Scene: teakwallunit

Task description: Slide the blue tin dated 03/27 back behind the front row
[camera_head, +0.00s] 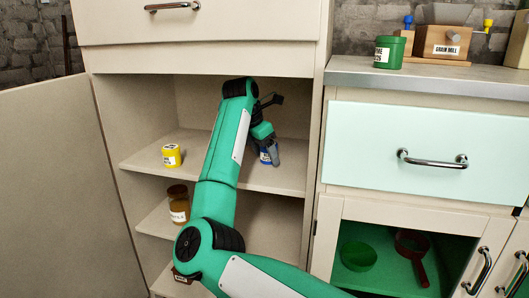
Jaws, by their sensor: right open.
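A blue tin (264,158) with a white label stands on the upper shelf (212,170) of the open cupboard. My arm and gripper hide much of it, and the date on it cannot be read. My right gripper (272,153) reaches into the cupboard from above, its fingers pointing down at the tin. It is open, with a finger along the tin's right side; I cannot tell if it touches. A yellow tin (171,156) with a white label stands on the left of the same shelf. My left gripper is not in view.
A brown jar (178,204) stands on the shelf below. The cupboard door (60,190) is open at left. A drawer (165,22) is above. At right are a green tin (389,52) and a grain mill (443,42) on the counter. The shelf between the yellow tin and my arm is clear.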

